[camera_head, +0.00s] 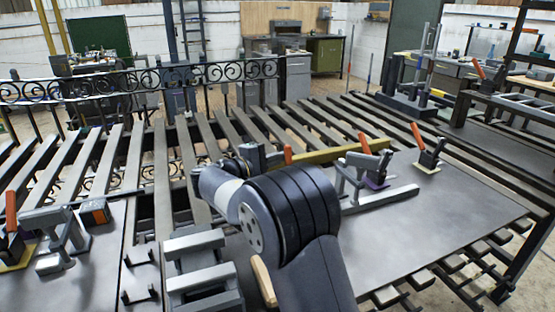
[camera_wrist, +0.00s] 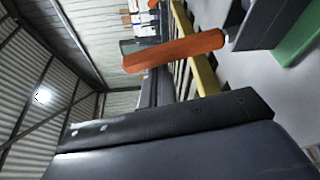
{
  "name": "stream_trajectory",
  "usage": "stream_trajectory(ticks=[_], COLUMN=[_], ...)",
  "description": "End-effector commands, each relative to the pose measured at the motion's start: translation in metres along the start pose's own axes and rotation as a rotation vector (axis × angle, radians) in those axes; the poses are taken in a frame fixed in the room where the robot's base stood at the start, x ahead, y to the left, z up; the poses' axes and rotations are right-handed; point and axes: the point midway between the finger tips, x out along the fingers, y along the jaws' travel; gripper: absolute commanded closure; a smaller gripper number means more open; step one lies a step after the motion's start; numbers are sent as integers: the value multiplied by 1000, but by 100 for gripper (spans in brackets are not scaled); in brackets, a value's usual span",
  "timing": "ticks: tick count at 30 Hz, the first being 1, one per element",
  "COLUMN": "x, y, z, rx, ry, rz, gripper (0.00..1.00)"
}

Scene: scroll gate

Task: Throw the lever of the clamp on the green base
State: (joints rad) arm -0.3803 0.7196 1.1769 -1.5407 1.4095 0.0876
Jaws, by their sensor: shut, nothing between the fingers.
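The clamp on the green base (camera_wrist: 297,38) shows in part at the right of the wrist view. Its orange lever handle (camera_wrist: 175,50) crosses the upper middle of that view, joined to a dark metal arm at its right end. In the head view an orange handle tip (camera_head: 287,154) shows just beyond my arm; the rest of that clamp is hidden behind the arm. My gripper (camera_wrist: 165,121) fills the bottom of the wrist view as a dark block, shut and empty, close to the handle. Contact cannot be told.
Other orange-handled clamps stand on a purple base (camera_head: 377,183), a pale yellow base (camera_head: 427,169) and, at left, a yellow base (camera_head: 18,262). A yellow bar (camera_head: 335,153) lies behind my arm. A scroll gate panel (camera_head: 130,82) stands at the back. The right plate's front is clear.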

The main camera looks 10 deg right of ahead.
Motion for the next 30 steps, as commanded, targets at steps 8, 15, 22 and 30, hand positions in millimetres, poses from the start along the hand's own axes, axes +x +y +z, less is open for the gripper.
stream_trajectory(ticks=[8, 15, 22, 30], x=[-4, -9, -13, -16], y=[-4, -1, -3, -5], z=[10, 26, 38, 46], rx=[114, 121, 119, 118], ry=[0, -1, -3, -2], rz=[40, 42, 41, 41], gripper=[100, 100, 100, 100])
